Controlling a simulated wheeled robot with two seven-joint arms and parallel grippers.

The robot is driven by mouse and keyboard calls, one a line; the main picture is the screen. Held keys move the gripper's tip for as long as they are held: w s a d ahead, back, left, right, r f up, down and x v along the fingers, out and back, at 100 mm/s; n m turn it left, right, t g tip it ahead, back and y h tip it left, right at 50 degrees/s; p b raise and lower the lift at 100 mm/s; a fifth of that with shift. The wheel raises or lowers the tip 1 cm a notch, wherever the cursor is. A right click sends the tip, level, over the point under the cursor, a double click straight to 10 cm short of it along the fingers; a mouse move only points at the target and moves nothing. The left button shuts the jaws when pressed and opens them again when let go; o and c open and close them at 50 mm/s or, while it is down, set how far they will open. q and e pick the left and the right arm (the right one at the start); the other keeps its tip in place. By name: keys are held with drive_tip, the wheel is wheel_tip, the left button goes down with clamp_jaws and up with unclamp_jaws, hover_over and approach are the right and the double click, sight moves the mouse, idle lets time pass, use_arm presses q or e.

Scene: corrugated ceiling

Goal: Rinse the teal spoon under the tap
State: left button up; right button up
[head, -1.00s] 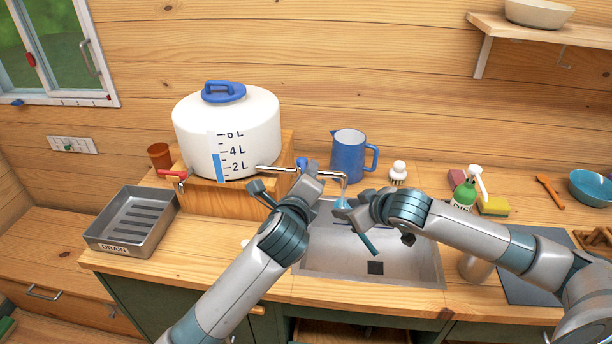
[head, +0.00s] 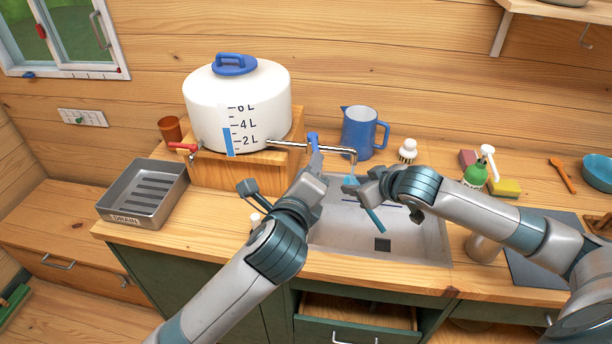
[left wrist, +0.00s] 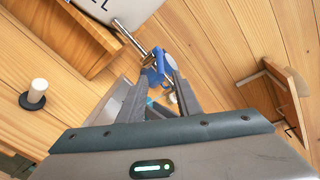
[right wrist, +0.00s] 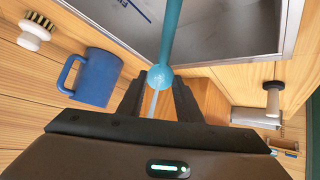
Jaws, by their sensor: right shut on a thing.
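The teal spoon (head: 373,218) is in my right gripper (head: 358,190), its handle slanting down over the sink (head: 400,248). In the right wrist view the spoon (right wrist: 170,35) runs up from between the fingertips. The tap spout (head: 355,155) ends just above the spoon's upper end. A pale blue streak hangs below the spout, probably water. My left gripper (head: 317,160) is at the tap's blue lever (head: 313,138). In the left wrist view the lever (left wrist: 155,74) is at the fingertips; I cannot tell whether they grip it.
The white water tank (head: 240,105) stands on a wooden block behind my left arm. A drain tray (head: 145,193) is at left. A drawer (head: 360,312) below is open.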

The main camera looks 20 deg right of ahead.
use_arm(q)
drive_tip(key=shift+v, duration=1.4)
drive_tip(key=shift+c, duration=0.3)
